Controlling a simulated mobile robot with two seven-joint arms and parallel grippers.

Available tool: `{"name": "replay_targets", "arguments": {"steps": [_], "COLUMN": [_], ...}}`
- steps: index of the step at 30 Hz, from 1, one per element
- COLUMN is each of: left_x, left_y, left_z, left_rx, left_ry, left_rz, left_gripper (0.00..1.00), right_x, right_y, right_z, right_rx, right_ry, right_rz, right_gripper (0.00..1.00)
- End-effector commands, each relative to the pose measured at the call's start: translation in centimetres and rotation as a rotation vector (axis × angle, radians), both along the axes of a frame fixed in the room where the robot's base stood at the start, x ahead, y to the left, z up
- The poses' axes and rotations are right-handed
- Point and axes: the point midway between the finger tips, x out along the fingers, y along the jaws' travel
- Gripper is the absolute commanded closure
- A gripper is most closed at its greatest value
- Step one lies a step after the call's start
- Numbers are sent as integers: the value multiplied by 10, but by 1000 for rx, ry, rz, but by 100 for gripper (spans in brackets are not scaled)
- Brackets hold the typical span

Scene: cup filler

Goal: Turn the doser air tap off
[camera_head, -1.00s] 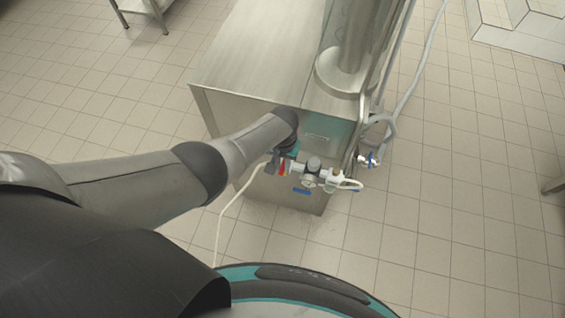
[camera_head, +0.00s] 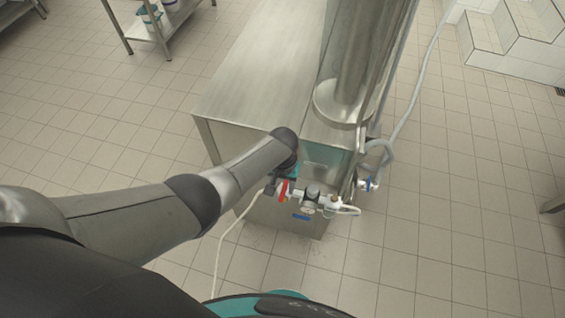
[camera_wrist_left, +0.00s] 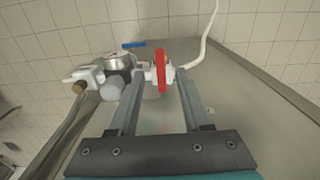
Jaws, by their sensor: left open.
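A tap with a red handle (camera_head: 283,191) sits on the air fittings at the front of the steel machine. In the left wrist view the red handle (camera_wrist_left: 161,70) stands between the two fingers of my left gripper (camera_wrist_left: 161,77). The fingers are apart, one on each side of the handle, with a visible gap on both sides. In the head view my left gripper (camera_head: 279,187) is at the tap, partly hidden by my wrist. A blue lever (camera_wrist_left: 134,44) shows beyond the fittings and also in the head view (camera_head: 301,217). My right gripper is not in view.
A round gauge or regulator (camera_wrist_left: 117,62) is beside the red handle, close to one finger. A white hose (camera_wrist_left: 205,35) runs off the tap. Another blue-handled valve (camera_head: 367,184) is at the right of the machine (camera_head: 245,85).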

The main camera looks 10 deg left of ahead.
Motion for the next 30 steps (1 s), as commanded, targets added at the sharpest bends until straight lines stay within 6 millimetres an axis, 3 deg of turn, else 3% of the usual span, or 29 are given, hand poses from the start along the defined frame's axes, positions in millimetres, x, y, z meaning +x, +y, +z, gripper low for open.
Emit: {"name": "replay_targets", "arguments": {"steps": [1,6,15,21,30], "left_x": [0,0,0,0,0], "left_y": [1,0,0,1,0], "left_z": [15,46,94,111,114], "left_rx": [0,-1,0,0,0], "left_ry": [-1,-2,-1,0,0], "left_rz": [0,0,1,1,1], "left_gripper": [51,51,51,51,51], "right_x": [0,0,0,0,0], "right_y": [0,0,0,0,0], "right_z": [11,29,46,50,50], "right_rx": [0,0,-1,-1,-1], "right_ry": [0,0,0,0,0], "right_rz": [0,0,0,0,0], "right_gripper": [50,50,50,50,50]}}
